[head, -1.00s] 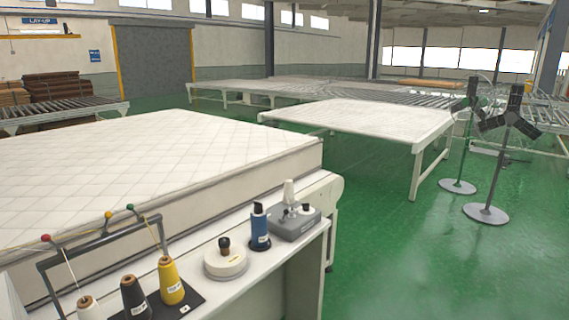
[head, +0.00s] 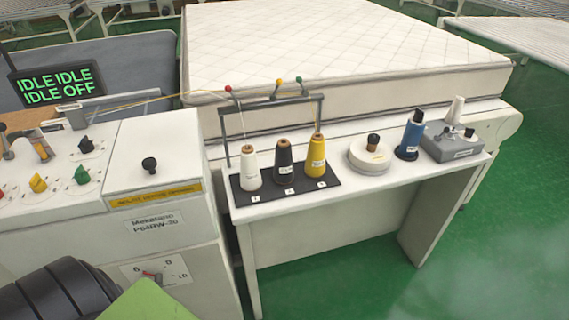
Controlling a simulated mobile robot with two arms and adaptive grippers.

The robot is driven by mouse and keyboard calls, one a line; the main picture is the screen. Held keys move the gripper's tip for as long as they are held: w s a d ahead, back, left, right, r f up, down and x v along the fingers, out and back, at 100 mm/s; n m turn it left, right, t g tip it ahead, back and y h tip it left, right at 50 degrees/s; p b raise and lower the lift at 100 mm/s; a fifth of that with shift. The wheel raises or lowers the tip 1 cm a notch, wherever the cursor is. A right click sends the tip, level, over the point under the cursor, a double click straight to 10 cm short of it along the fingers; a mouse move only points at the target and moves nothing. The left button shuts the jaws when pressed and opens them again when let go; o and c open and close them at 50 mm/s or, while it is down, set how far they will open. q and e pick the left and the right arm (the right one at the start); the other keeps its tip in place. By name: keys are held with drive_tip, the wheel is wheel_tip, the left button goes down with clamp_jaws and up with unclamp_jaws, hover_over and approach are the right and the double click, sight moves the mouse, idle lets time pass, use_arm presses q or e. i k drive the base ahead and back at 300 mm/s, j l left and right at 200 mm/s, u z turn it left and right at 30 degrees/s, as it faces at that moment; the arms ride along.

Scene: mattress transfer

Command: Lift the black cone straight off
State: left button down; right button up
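The black cone (head: 284,166) of thread stands upright on the dark mat (head: 262,199) on the white table, in the middle position. A white cone (head: 250,168) stands to its left and a yellow cone (head: 316,156) to its right. A thread runs from the white cone up to the red guide.
A white round dish (head: 369,160), a blue spool (head: 410,137) and a grey winder box (head: 451,146) stand farther right on the table (head: 340,186). A machine panel (head: 150,170) with knobs stands left. A mattress (head: 340,50) lies behind.

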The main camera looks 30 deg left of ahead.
sight(283, 172)
drive_tip(key=u, duration=0.55)
drive_tip(key=i+l+u, duration=0.15)
drive_tip(key=l+u, duration=0.15)
drive_tip(key=i+l+u, duration=0.25)
drive_tip(key=l+u, duration=0.6)
drive_tip(key=l, duration=0.2)
